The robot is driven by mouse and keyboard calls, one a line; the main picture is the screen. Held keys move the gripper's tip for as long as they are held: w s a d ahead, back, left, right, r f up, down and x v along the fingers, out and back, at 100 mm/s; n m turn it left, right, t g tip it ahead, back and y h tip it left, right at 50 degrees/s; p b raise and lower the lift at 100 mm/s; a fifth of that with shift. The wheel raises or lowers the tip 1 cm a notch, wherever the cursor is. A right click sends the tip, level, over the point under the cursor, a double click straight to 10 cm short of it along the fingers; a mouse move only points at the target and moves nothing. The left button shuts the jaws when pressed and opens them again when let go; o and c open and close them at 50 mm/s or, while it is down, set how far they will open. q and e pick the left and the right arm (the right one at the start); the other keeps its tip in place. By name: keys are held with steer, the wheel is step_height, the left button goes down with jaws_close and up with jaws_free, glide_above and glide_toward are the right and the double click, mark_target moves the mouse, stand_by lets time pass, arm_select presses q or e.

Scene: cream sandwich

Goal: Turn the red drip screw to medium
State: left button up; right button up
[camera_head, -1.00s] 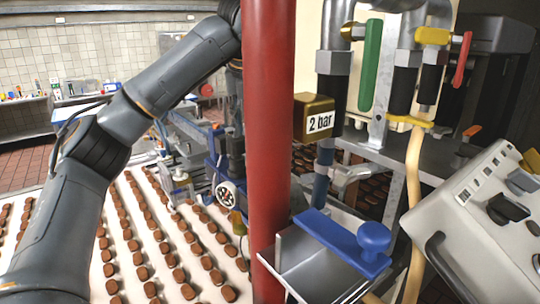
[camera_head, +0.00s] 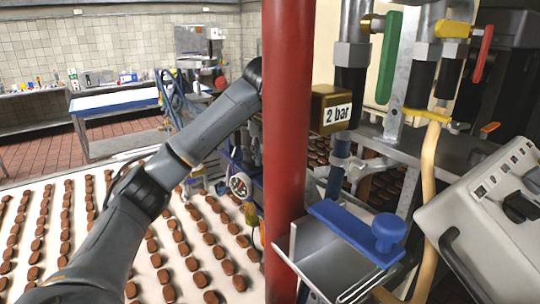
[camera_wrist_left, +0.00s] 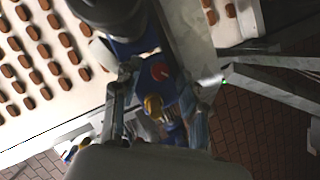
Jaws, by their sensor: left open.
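A small round red part (camera_wrist_left: 160,71), which looks like the red drip screw, sits on a blue machine body (camera_wrist_left: 137,47) in the left wrist view. A brass-yellow knob (camera_wrist_left: 153,107) is just below it in that picture. My left gripper (camera_wrist_left: 158,122) is open, its two fingers on either side of the brass knob and the lower blue body. I cannot tell whether either finger touches anything. The setting of the screw cannot be read. In the head view my left arm reaches toward the red column, and its gripper is hidden behind the column. My right gripper is not in view.
A thick red column (camera_head: 286,150) stands in front of the machine. Right of it are a "2 bar" box (camera_head: 331,109), pipes with green (camera_head: 389,58) and red (camera_head: 483,54) levers, and a grey control box (camera_head: 490,225). A white belt (camera_head: 88,262) carries rows of brown biscuits.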

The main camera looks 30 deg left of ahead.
arm_select(q)
jaws_close()
steer(key=shift+n, duration=0.3)
steer(key=n, duration=0.2)
steer(key=n+g+y, duration=0.1)
steer(key=n, duration=0.1)
steer(key=shift+w+d+r+y, duration=0.1)
steer(key=shift+w+d+y, duration=0.1)
steer(key=shift+y, duration=0.1)
steer(key=n, duration=0.2)
steer(key=n+g, duration=0.1)
steer(key=n, duration=0.1)
steer(key=shift+w+d+n+g+y, duration=0.1)
steer(key=shift+w+n+g+y, duration=0.1)
steer(key=shift+n+g+y, duration=0.15)
steer(key=n, duration=0.2)
steer(key=n+g, duration=0.2)
steer(key=n, duration=0.1)
steer(key=shift+w+n, duration=0.25)
steer(key=shift+n, duration=0.1)
steer(key=n+g, duration=0.1)
steer(key=n, duration=0.1)
steer(key=n+g, duration=0.1)
steer(key=n, duration=0.2)
steer(key=shift+w, duration=0.2)
steer(key=shift+h, duration=0.45)
